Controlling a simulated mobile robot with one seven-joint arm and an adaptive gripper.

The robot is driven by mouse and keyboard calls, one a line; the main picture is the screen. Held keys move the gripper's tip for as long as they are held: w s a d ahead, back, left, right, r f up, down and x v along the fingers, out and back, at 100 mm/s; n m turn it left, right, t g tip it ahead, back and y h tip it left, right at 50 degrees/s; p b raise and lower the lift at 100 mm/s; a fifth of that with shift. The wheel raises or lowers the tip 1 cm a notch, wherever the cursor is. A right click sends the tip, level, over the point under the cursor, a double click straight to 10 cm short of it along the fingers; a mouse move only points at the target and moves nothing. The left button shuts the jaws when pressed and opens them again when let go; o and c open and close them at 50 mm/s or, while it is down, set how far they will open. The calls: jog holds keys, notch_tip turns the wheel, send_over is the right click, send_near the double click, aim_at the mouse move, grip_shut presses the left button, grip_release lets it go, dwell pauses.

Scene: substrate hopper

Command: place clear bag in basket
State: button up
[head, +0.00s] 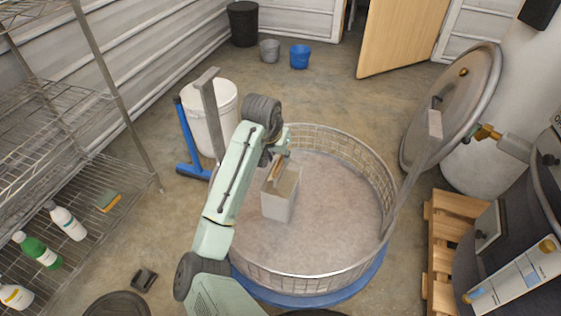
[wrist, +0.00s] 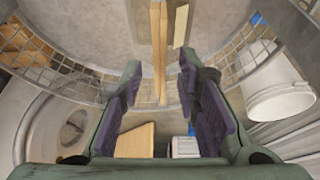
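A pale grey, boxy bag (head: 278,206) stands upright inside the round wire-mesh basket (head: 372,165), left of its middle. It looks like the clear bag, though I cannot tell how see-through it is. A tan, wood-like strip (head: 278,171) shows at its top. My gripper (head: 277,158) is over the basket, right at the top of the bag. In the wrist view my gripper (wrist: 160,82) has its purple-padded fingers apart. The tan strip (wrist: 159,45) shows between them with a gap on each side. The basket mesh (wrist: 245,60) curves behind.
The basket sits on a blue base (head: 345,291). A round metal lid (head: 455,105) stands raised at its right. A white bucket (head: 213,120) is behind my arm. A wire shelf (head: 75,150) is at left and a wooden pallet (head: 440,240) at right. Open floor lies behind.

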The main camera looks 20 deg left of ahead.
jog(key=v, duration=0.5)
jog(key=shift+r, duration=0.1)
